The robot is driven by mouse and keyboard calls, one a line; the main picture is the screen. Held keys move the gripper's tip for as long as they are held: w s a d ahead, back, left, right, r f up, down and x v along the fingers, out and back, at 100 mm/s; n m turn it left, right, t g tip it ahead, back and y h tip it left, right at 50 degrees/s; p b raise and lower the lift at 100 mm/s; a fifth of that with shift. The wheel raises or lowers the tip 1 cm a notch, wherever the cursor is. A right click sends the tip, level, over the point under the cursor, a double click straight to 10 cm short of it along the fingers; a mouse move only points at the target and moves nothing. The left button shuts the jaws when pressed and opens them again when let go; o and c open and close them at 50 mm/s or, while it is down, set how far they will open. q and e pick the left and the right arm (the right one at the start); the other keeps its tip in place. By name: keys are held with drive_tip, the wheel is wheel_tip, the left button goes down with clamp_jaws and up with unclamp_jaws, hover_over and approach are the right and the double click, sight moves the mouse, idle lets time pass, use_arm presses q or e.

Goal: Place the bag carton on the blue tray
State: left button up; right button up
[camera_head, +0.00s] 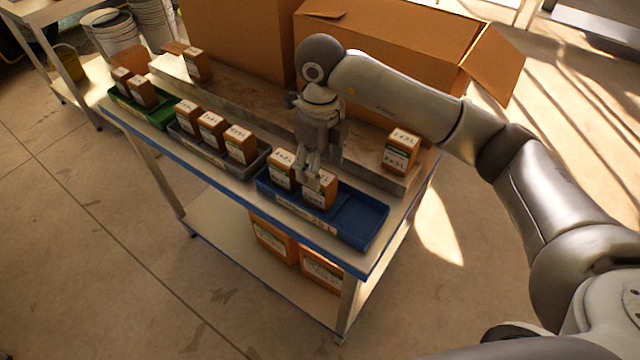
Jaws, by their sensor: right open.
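The blue tray (356,218) lies at the near right end of the table. Two orange cartons with white labels stand in it: a left carton (281,170) and a right carton (320,191). The right part of the tray is empty. My right gripper (313,172) points down over the tray, open, with its fingertips at the top of the right carton. I cannot tell whether they touch it. Another orange carton (401,151) stands on the raised ledge behind the tray. The labels are too small to tell which is the bag carton. My left gripper is out of view.
A grey tray (252,170) and a green tray (155,113), both with cartons, stand to the left. One carton (196,65) stands on the ledge's far end. Large cardboard boxes (395,40) rise behind. More orange boxes (272,238) sit on the lower shelf.

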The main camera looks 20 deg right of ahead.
drive_tip(key=shift+r+b, duration=0.3)
drive_tip(key=shift+r, duration=1.65)
